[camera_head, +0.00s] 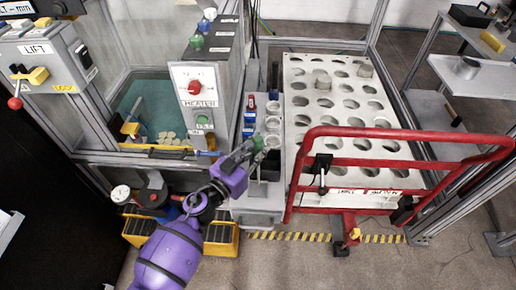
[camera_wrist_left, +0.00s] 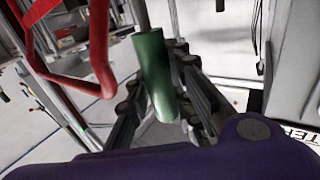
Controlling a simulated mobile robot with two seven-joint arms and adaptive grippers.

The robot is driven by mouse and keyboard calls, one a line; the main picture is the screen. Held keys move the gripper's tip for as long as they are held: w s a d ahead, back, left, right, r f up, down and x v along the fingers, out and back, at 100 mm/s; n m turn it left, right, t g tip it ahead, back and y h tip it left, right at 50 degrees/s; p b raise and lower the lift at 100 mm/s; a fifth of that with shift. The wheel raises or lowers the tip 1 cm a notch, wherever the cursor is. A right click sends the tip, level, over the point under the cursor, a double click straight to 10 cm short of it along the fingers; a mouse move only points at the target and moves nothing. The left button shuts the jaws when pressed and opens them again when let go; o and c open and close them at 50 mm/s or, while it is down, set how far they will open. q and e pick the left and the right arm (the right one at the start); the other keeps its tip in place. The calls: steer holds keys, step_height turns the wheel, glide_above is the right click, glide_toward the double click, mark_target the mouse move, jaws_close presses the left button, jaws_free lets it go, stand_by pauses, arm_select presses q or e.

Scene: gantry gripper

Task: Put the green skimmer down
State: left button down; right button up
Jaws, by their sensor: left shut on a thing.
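My left gripper (camera_head: 247,157) reaches in from the bottom left on a purple arm, over the narrow grey tool rack (camera_head: 256,190) between the heater cabinet and the white perforated table. In the left wrist view my left gripper (camera_wrist_left: 160,112) is shut on the green handle of the skimmer (camera_wrist_left: 154,70). A grey metal shaft runs up from the handle and out of the picture. In the head view a small bit of green (camera_head: 258,143) shows at the fingertips. The skimmer's head cannot be made out. My right gripper is not in view.
The red tubular gate (camera_head: 400,131) stands across the front of the white perforated table (camera_head: 300,75), right of my gripper. The heater cabinet (camera_head: 197,85) is on the left, beside the glass-walled tank (camera_head: 150,100). Blue and red handles (camera_head: 250,102) stand in the rack.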

arm_select(q)
steer(key=shift+w+f, duration=0.1)
steer(key=shift+f, duration=0.05)
steer(key=c, duration=1.9)
jaws_free()
steer(key=shift+o, duration=1.7)
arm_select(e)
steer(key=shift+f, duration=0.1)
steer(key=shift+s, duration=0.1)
